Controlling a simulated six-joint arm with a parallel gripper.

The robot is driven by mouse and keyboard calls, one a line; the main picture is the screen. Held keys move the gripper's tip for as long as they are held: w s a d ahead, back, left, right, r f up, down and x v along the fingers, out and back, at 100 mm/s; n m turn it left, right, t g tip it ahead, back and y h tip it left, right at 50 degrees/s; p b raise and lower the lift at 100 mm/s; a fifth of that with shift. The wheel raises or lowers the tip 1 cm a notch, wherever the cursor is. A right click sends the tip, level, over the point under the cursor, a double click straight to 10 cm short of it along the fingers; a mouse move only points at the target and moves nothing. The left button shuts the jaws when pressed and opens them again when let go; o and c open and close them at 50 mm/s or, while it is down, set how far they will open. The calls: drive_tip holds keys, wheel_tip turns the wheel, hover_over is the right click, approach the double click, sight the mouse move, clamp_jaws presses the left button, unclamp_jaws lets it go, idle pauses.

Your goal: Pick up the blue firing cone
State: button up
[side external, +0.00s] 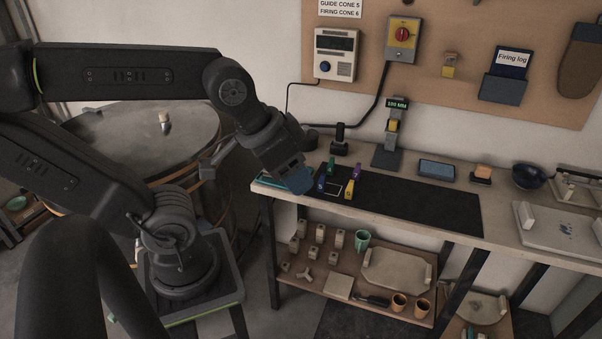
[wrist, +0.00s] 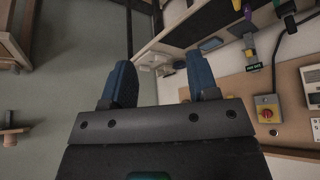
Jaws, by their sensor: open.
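The blue firing cone (side external: 322,184) stands near the left end of the bench's dark mat in the side view. A green cone (side external: 331,167), a purple cone (side external: 357,172) and a yellow cone (side external: 349,189) stand close by. My gripper (side external: 300,182) is just left of the blue cone in the side view; the exact gap is unclear. In the wrist view my gripper (wrist: 160,75) has its two blue fingers spread apart with nothing between them. I cannot make out the blue cone in the wrist view.
The dark mat (side external: 430,205) is clear to the right of the cones. Behind stand a black stand (side external: 339,143) and a height gauge (side external: 389,155). A blue box (side external: 437,168) and a dark bowl (side external: 529,177) are farther right. The bench's front edge (side external: 370,222) is near.

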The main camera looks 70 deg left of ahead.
idle(0.3)
drive_tip(key=w+a+m+g+y, duration=0.25)
drive_tip(key=w+a, duration=0.45)
drive_tip(key=w, duration=0.5)
drive_tip(key=m+g, duration=0.6)
drive_tip(key=m, duration=0.1)
hover_over(320, 181)
drive_tip(key=w+d, duration=0.3)
drive_tip(key=w, duration=0.1)
wheel_tip(320, 181, down, 18)
drive_tip(key=shift+n+y, duration=0.25)
drive_tip(key=shift+y, duration=0.1)
drive_tip(key=x, duration=0.7)
drive_tip(key=shift+a+f, duration=0.15)
drive_tip(key=shift+a, duration=0.1)
drive_tip(key=shift+x, duration=3.2)
drive_tip(key=shift+s+d, duration=0.15)
clamp_jaws()
